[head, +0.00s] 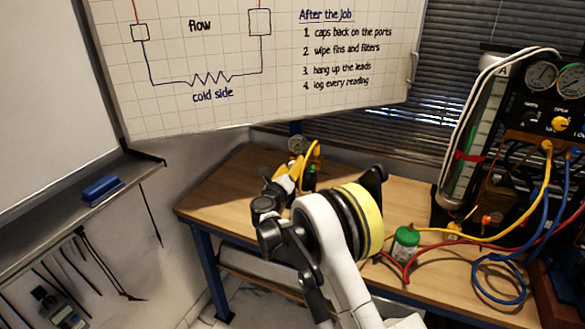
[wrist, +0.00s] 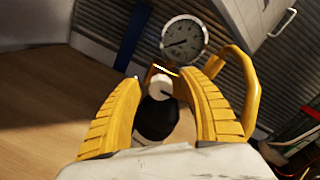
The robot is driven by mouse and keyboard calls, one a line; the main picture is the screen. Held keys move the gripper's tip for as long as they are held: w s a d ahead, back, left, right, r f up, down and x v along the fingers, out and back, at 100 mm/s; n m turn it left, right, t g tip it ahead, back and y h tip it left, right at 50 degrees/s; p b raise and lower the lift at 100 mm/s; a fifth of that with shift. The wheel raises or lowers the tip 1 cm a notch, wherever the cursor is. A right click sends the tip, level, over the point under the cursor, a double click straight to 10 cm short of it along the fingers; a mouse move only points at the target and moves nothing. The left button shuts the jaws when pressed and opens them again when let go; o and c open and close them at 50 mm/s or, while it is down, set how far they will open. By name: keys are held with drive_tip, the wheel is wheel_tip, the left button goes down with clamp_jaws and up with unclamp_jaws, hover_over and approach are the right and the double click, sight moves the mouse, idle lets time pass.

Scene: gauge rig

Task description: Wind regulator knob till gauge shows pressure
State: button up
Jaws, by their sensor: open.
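The pressure gauge (wrist: 183,40), a round pale dial, stands beyond my fingers in the wrist view. Its reading is too small to make out. It also shows small in the head view (head: 297,144), above the far end of the bench. A black knob (wrist: 155,120) with a white piece (wrist: 159,88) at its far end lies between my two yellow fingers. My gripper (wrist: 163,80) is open, with one finger on each side of the knob. I cannot tell whether either finger touches it. In the head view my gripper (head: 294,170) hides most of the regulator.
A yellow hose (wrist: 247,85) loops close to my right finger. The bench's left part is clear. A whiteboard (head: 250,60) hangs behind.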

clamp_jaws()
drive_tip(key=shift+m, duration=0.4)
drive_tip(key=m+b, duration=0.1)
drive_tip(key=m, duration=0.2)
drive_tip(key=shift+m, duration=0.4)
drive_tip(key=m+b, duration=0.1)
drive_tip(key=m, duration=0.4)
drive_tip(key=shift+d+b, duration=0.1)
drive_tip(key=shift+b, duration=0.2)
drive_tip(key=m, duration=0.5)
drive_tip(key=shift+m+b, duration=0.4)
drive_tip(key=shift+d+m, duration=0.1)
drive_tip(key=shift+m, duration=2)
